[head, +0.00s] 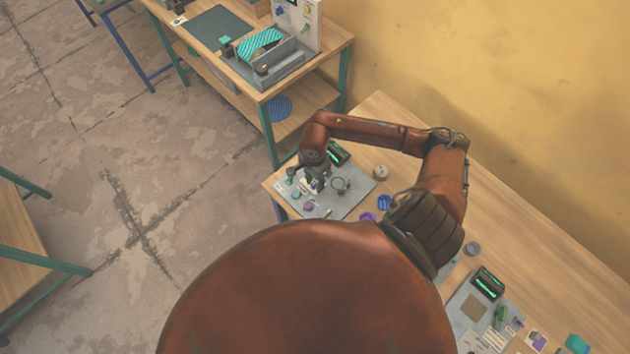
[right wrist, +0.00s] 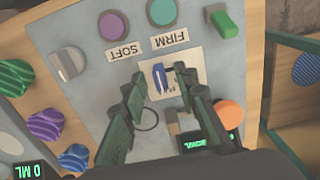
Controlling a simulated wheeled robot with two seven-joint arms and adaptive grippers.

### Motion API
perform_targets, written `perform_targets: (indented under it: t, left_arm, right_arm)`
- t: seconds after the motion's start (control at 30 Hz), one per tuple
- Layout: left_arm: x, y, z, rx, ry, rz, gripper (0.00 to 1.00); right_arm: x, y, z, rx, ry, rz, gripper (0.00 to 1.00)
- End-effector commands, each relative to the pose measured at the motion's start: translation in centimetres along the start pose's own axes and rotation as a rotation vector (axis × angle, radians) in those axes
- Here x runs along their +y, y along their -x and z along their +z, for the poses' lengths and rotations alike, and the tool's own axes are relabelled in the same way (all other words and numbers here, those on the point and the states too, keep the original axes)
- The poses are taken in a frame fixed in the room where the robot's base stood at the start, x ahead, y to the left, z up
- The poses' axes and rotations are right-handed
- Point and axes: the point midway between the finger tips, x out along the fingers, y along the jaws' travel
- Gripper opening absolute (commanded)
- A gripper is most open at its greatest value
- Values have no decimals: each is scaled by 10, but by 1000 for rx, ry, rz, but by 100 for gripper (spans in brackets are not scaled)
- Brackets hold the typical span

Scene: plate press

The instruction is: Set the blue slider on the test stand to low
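The test stand is a grey panel (head: 345,202) on the wooden bench, and its face (right wrist: 95,60) fills the right wrist view. The blue slider (right wrist: 159,78) sits upright on a pale label plate (right wrist: 172,88); the plate's markings are mostly hidden or too small to read. My right gripper (right wrist: 160,80) is open, with one dark green finger on each side of the slider. I cannot tell whether either finger touches it. In the head view my right gripper (head: 318,186) is over the panel, partly hidden by its own arm. My left gripper is not in view.
A second panel (head: 463,308) lies on the near bench. Another bench (head: 300,88) stands behind.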

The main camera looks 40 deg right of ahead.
Motion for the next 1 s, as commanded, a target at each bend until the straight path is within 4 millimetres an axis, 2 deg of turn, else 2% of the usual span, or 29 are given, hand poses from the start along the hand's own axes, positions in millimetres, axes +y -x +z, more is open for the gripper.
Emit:
perform_targets:
  t: [0.17, 0.57, 1.0]
  left_arm:
    - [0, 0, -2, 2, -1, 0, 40]
    - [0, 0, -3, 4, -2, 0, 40]
    - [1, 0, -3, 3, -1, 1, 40]
  right_arm:
    - [0, 0, 0, 0, 0, 0, 28]
    - [0, 0, 0, 0, -1, 0, 0]
    - [0, 0, 0, 0, -1, 0, 0]
